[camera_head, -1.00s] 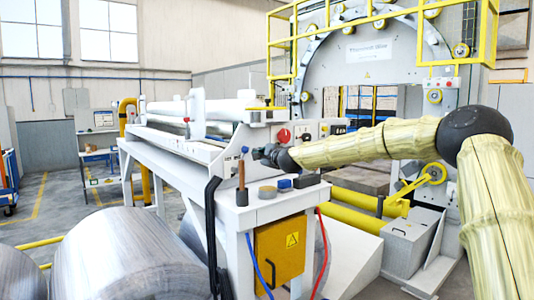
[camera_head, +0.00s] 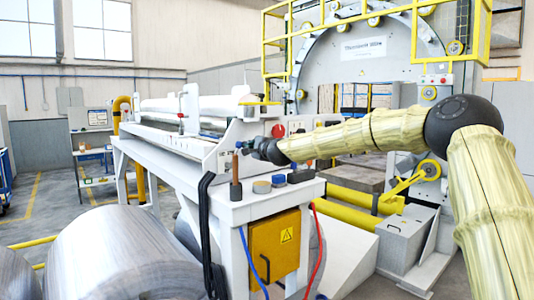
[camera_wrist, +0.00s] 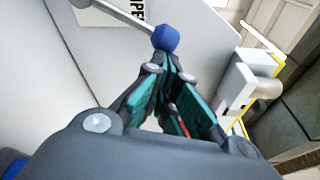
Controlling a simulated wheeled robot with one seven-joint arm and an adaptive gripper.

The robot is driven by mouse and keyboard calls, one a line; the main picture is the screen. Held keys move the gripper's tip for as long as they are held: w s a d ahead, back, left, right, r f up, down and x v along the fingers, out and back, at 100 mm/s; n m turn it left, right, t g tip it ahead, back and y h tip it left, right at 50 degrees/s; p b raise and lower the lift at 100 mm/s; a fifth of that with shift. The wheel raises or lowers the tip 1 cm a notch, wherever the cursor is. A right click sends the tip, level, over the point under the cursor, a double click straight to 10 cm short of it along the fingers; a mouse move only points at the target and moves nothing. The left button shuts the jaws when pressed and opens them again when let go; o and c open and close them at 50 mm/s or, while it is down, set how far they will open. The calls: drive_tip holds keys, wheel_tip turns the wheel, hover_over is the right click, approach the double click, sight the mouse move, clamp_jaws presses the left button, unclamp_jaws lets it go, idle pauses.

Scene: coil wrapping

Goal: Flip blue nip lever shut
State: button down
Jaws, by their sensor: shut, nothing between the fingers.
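The blue nip lever knob (camera_wrist: 166,38) shows in the wrist view at the end of a thin metal rod (camera_wrist: 125,14). It lies just beyond the tips of my gripper (camera_wrist: 174,66), whose fingers are closed together and hold nothing. I cannot tell whether the tips touch the knob. In the head view my gripper (camera_head: 247,149) is at the end panel of the white machine (camera_head: 218,158). A small blue spot there, likely the knob (camera_head: 238,145), sits at the gripper's tip. The rest of the lever is too small to make out.
A white shelf with a wooden-handled tool (camera_head: 236,168), a tape roll (camera_head: 261,187) and a blue item (camera_head: 279,180) is just below my gripper. A red button (camera_head: 278,131) is on the panel behind. Black cables (camera_head: 206,230) hang in front. Large metal coils (camera_head: 110,250) lie at lower left.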

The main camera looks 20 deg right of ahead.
drive_tip(key=shift+s+a+r+n+b, duration=0.25)
drive_tip(key=shift+a+r+n+b, duration=0.15)
drive_tip(key=shift+a+n+b, duration=0.35)
drive_tip(key=shift+d, duration=0.15)
drive_tip(key=s+d+b, duration=0.4)
drive_tip(key=s+b, duration=0.1)
drive_tip(key=s, duration=0.5)
drive_tip(key=shift+s+d+b, duration=0.3)
drive_tip(key=shift+d+b, duration=0.05)
drive_tip(key=shift+d+f, duration=0.1)
drive_tip(key=shift+f, duration=0.05)
